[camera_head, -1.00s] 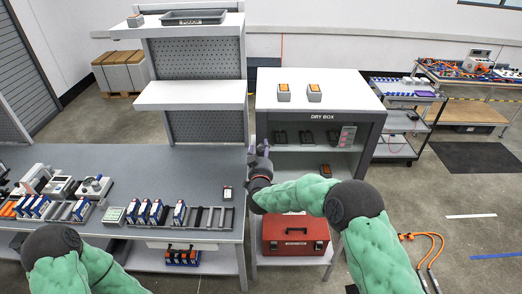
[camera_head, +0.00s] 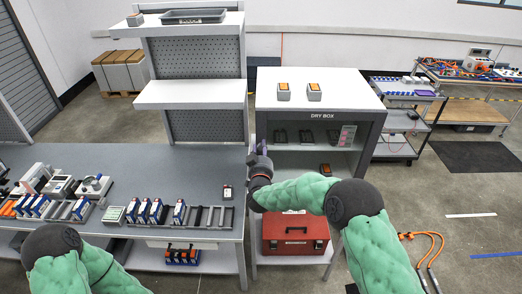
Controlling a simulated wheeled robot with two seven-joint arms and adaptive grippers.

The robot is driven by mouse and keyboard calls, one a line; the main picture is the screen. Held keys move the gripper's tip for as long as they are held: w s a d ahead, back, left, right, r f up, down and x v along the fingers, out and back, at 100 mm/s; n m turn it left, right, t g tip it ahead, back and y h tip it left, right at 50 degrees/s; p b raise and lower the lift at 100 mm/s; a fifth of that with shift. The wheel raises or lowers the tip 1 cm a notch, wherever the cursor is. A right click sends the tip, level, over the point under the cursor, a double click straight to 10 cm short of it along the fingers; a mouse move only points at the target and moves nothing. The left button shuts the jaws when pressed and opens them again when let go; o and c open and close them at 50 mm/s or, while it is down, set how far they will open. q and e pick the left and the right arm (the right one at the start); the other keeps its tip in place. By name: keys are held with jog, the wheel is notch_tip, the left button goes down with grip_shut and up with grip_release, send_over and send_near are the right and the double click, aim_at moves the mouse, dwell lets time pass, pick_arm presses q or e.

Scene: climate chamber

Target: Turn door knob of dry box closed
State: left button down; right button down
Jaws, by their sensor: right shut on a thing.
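The dry box (camera_head: 352,98) is a white-topped grey cabinet at centre right, with its name on the front edge. Its shelf space shows behind the front, with several dark items inside. My right gripper (camera_head: 256,151) is at the box's left front edge, pointing up and away from me. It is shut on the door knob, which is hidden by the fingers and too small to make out. The door's outline is not clear, so I cannot tell its exact position. My left arm shows at the lower left, but its gripper is out of view.
A grey workbench (camera_head: 140,165) with racks of blue-and-white modules stands to the left, close to my right gripper. A red toolbox (camera_head: 295,246) sits on the shelf below the dry box. Two small grey-and-orange devices (camera_head: 314,94) stand on top. A cart (camera_head: 400,140) stands to the right.

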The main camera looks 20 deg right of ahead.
jog(key=n, duration=0.7)
jog(key=shift+n, duration=0.4)
jog(key=n+p, duration=0.1)
jog(key=n, duration=0.4)
jog(key=shift+n+p, duration=0.5)
jog(key=shift+n, duration=1.5)
jog(key=shift+f, duration=0.1)
jog(key=c, duration=0.9)
grip_release()
jog(key=shift+c, duration=0.2)
